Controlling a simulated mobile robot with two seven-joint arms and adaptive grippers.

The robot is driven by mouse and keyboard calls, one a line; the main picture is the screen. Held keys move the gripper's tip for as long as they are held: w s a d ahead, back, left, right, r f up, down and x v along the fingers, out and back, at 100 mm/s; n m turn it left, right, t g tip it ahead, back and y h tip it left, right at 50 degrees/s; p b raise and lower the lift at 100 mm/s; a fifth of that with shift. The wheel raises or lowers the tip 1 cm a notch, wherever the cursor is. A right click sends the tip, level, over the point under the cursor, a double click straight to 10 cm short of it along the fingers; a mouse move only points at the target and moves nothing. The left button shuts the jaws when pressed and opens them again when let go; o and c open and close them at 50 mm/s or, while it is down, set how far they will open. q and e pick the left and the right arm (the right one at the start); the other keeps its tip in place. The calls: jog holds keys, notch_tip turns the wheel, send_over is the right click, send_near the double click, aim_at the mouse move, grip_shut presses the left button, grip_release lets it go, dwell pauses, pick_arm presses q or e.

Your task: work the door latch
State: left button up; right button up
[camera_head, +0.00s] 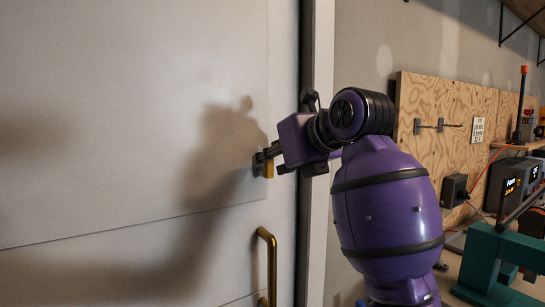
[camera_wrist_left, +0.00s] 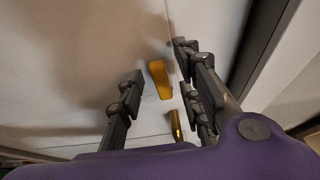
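The door (camera_head: 130,90) is a large pale panel filling the left of the head view. A small yellow-orange latch (camera_head: 269,169) sits on it near its right edge, above a brass pull handle (camera_head: 272,262). My left gripper (camera_head: 271,163) is at the latch, its arm rising from the lower right of the head view. In the left wrist view the fingers are spread, one on the left and a pair on the right, with the latch (camera_wrist_left: 160,79) between them. I see gaps there and cannot tell whether any finger touches it. The brass handle (camera_wrist_left: 175,125) shows just below. My right gripper is not in view.
A dark door-edge strip and pale frame (camera_head: 318,230) stand right of the latch, close to my wrist. Further right are a plywood panel (camera_head: 440,110) on the wall and a workbench with a teal machine (camera_head: 490,262) and dark boxes.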

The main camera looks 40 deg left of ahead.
pick_arm(q)
jog(key=shift+w, duration=0.1)
jog(key=shift+c, duration=0.5)
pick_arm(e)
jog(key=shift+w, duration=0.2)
pick_arm(q)
grip_shut()
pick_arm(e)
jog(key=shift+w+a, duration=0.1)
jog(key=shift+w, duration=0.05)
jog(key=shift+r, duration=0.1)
